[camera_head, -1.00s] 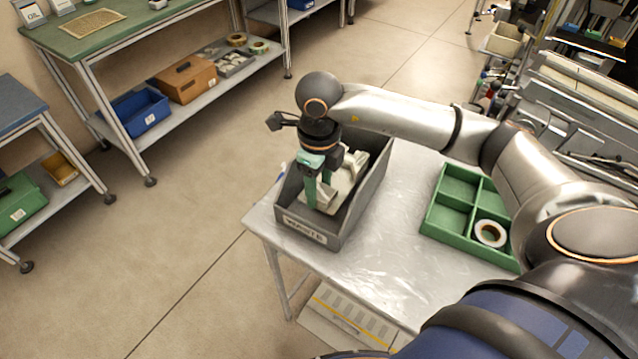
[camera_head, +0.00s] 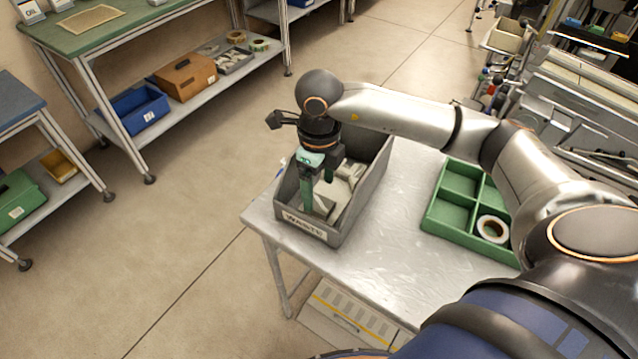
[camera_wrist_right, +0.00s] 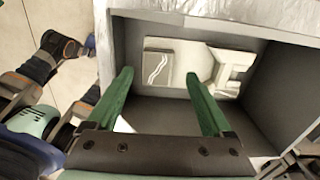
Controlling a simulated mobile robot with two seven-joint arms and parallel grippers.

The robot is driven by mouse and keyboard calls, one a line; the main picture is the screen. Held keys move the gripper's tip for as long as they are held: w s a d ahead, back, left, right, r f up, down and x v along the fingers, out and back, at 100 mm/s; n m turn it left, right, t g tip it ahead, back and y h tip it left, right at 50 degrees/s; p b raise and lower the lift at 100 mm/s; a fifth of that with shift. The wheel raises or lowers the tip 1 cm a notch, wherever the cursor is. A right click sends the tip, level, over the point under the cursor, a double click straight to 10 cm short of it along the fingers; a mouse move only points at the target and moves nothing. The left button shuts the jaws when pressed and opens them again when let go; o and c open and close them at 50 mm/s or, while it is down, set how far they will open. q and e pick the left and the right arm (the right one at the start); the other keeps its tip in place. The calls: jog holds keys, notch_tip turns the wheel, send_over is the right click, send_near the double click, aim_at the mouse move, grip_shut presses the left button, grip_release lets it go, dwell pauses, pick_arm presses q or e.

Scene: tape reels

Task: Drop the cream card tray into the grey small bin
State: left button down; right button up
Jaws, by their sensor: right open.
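The grey small bin (camera_head: 366,195), labelled WASTE, stands on the metal table's left end. The cream card tray (camera_head: 340,190) lies inside it, low down and partly hidden by my gripper and the bin's walls. In the right wrist view pale, moulded shapes of the tray (camera_wrist_right: 160,68) show on the bin's floor, beyond my fingertips; I cannot tell whether they are all one piece. My right gripper (camera_head: 318,195) points down into the bin. Its green fingers (camera_wrist_right: 160,82) are apart with nothing held between them.
A green divided tray (camera_head: 447,216) with a tape reel (camera_head: 492,229) stands on the right of the metal table (camera_head: 385,250). The tabletop between is clear. Shelving with a blue bin (camera_head: 135,112) and an orange box (camera_head: 185,78) stands at the left.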

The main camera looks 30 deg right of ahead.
jog(key=shift+r+p, duration=0.6)
notch_tip(320, 180, up, 12)
jog(key=shift+s+a, duration=0.1)
dwell(0.5)
